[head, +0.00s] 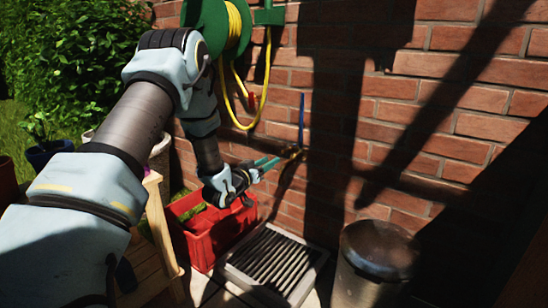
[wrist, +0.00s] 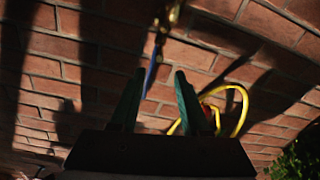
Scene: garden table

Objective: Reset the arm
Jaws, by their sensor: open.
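My gripper (head: 277,162) is at the end of my arm in the head view, out in front of the brick wall. In the wrist view my gripper (wrist: 157,90) shows two green fingers standing apart, with nothing held between them. A blue upright piece (head: 301,120) with a brass-coloured fitting (head: 294,153) is at the wall just beyond the fingertips. In the wrist view the brass fitting (wrist: 165,25) and the blue piece (wrist: 151,72) appear ahead of the fingers. I cannot tell how close the fingertips are to them.
A yellow hose (head: 238,100) hangs from a green reel (head: 207,22) on the brick wall (head: 400,120). Below are a red crate (head: 203,240), a grey slatted grate (head: 270,262) and a metal bin (head: 374,262). A wooden table (head: 160,225) stands at left.

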